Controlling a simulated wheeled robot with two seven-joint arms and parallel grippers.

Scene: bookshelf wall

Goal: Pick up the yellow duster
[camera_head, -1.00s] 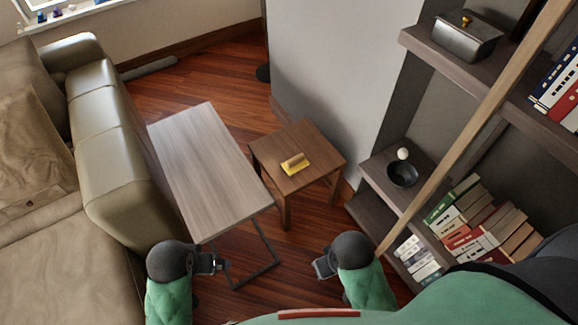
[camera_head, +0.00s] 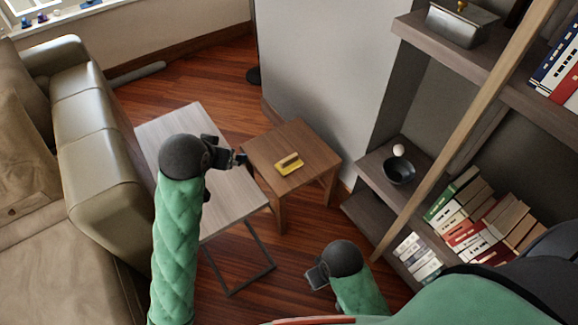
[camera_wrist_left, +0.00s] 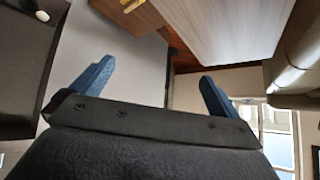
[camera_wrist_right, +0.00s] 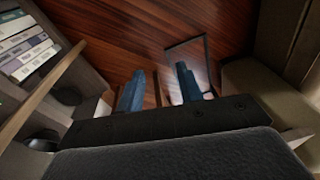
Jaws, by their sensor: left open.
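The yellow duster (camera_head: 289,163) lies on the small brown square table (camera_head: 262,150), with a wooden-looking strip on its top. Part of it also shows at the top edge of the left wrist view (camera_wrist_left: 133,4). My left gripper (camera_head: 240,158) is raised over the grey side table, to the left of the duster and apart from it. Its blue fingers (camera_wrist_left: 155,78) are wide apart with nothing between them. My right gripper (camera_head: 315,276) is low, near the shelf. Its fingers (camera_wrist_right: 160,72) are apart by a narrower gap and hold nothing.
The grey side table (camera_head: 232,205) with a thin metal frame stands left of the brown table. A beige sofa (camera_head: 95,130) is on the left. A bookshelf with books (camera_head: 465,215), a dark bowl (camera_head: 399,171) and a slanted wooden pole (camera_head: 455,132) is on the right.

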